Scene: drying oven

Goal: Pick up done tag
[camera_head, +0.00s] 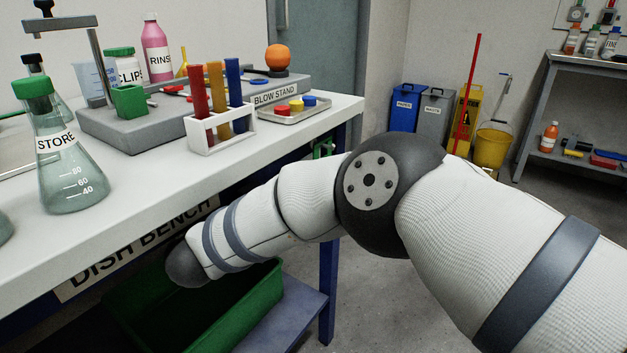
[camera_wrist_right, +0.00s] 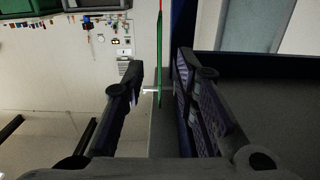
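No tag with readable writing shows in either view. In the right wrist view a thin green strip (camera_wrist_right: 160,60), red at its top end, stands almost edge-on between the fingers; I cannot tell whether it is the done tag. My right gripper (camera_wrist_right: 157,75) is open around this strip, with a gap visible on both sides. A small pale stub shows at the strip's lower part. In the head view my right arm reaches down beside the bench, and its gripper is hidden. A small green item (camera_head: 323,149) shows under the bench's right end. My left gripper is not in view.
The white bench (camera_head: 150,185) carries a STORE flask (camera_head: 68,160), a test-tube rack (camera_head: 222,133) and a BLOW STAND (camera_head: 268,95). A green crate (camera_head: 265,310) sits below on a shelf.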

